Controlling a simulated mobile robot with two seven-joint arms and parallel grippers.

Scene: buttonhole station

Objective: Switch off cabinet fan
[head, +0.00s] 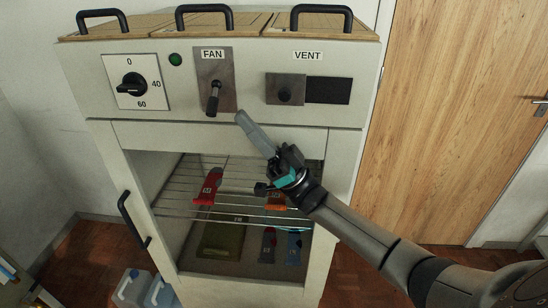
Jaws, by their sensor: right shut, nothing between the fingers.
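The cabinet's fan switch (213,98) is a black lever on a grey metal plate under the FAN label (213,54). The lever points downward and toward me. My right gripper (242,117) is shut and empty. Its fingertips are just right of and slightly below the lever's end, near the lower right corner of the plate. They look apart from the lever in this view; I cannot tell how far they are from the panel. A green round lamp (175,59) sits left of the switch. My left gripper is not in view.
A dial (131,85) marked 0, 40, 60 is at the panel's left. Below, wire shelves (175,198) hold tagged red and orange items. Black handles (205,10) line the top. White jugs (135,288) stand on the floor.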

